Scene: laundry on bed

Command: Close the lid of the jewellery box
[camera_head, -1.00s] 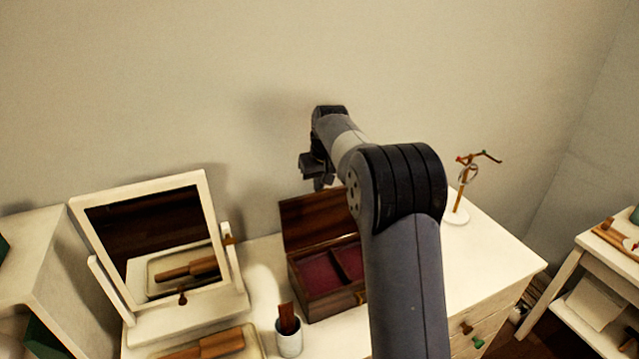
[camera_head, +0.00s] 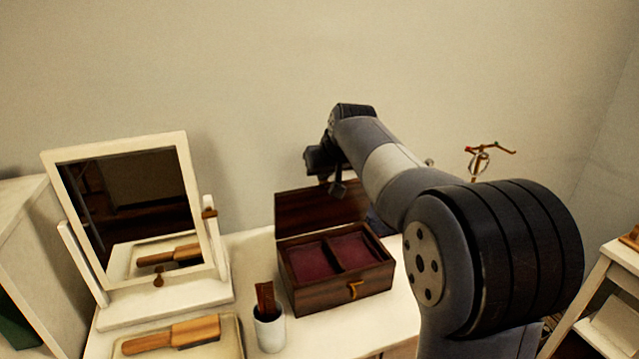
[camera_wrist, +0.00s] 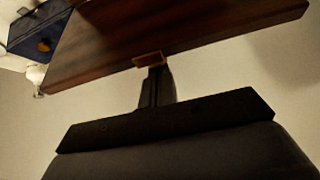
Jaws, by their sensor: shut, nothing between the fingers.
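The jewellery box (camera_head: 335,298) is a dark wooden box on the white dresser, with dark red lined compartments and a brass catch at its front. Its lid (camera_head: 300,212) stands open, raised at the back. My gripper (camera_head: 338,190) is shut and empty at the top edge of the lid, from above and behind as far as I can tell. In the wrist view the closed fingers (camera_wrist: 155,85) reach up to a small brass piece (camera_wrist: 148,60) on the edge of the wooden lid (camera_wrist: 180,28). Whether they touch it is unclear.
A white-framed mirror (camera_head: 118,147) stands left of the box. In front are a cup (camera_head: 269,332) holding a comb-like thing and a tray with a wooden brush (camera_head: 172,335). A jewellery stand (camera_head: 490,150) is at the right. A dark blue object (camera_wrist: 35,32) shows in the wrist view.

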